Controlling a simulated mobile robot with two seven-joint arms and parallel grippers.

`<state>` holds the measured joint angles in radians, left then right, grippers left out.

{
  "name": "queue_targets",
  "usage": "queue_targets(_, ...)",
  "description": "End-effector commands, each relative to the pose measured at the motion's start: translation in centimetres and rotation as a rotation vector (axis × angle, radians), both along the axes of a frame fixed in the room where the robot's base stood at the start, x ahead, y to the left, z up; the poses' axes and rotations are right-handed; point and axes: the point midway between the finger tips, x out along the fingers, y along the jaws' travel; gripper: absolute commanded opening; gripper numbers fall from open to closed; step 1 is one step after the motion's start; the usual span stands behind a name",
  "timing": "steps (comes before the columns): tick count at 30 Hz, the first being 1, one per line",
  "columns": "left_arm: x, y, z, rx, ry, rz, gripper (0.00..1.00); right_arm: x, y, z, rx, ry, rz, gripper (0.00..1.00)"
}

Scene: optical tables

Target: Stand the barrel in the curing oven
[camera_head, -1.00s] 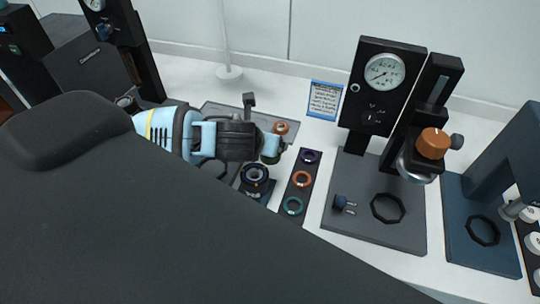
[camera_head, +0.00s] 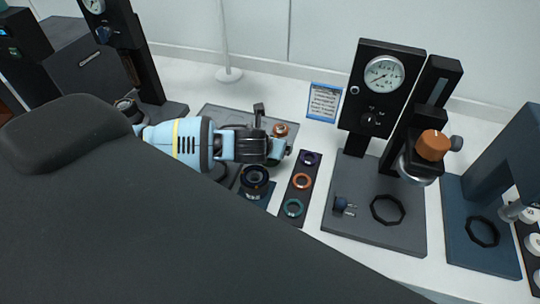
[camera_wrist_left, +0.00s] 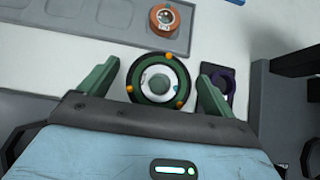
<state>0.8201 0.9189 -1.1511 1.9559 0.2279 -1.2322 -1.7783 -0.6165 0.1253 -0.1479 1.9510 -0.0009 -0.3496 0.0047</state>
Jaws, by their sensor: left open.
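The barrel seems to be the dark round piece (camera_head: 255,176) standing on a small blue base in the head view. In the left wrist view, a round black piece with a green ring, orange dots and a pale centre (camera_wrist_left: 157,82) lies between the fingers, apparently the same barrel. My left gripper (camera_head: 278,152) is above and beside it; in the wrist view its green fingers (camera_wrist_left: 158,80) are spread wide, one on each side. Contact cannot be told. The curing oven may be the dark box with a green display (camera_head: 14,50) at far left. My right gripper is not in view.
A dark strip (camera_head: 283,216) holds purple, copper and teal rings. A grey tray (camera_head: 212,112) carries a copper-topped piece (camera_head: 280,129). A gauge press (camera_head: 375,90) stands right of the strip, with a blue-grey machine (camera_head: 505,165) at far right. A thin pole (camera_head: 225,40) stands behind.

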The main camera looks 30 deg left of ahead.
Motion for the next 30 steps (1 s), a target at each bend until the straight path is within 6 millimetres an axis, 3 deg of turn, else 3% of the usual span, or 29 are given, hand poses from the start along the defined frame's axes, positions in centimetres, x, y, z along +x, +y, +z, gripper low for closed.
queue_targets(9, 0.19, 0.04, -0.23, 0.001, 0.0, -0.001, 0.87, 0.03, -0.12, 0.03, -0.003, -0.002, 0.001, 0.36)
queue_targets(21, 0.24, 0.06, -0.12, 0.0, -0.002, -0.001, 0.35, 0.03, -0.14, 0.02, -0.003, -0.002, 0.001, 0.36)
queue_targets(30, 0.29, 0.06, 0.55, -0.001, -0.003, 0.0, 0.34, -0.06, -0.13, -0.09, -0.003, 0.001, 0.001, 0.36)
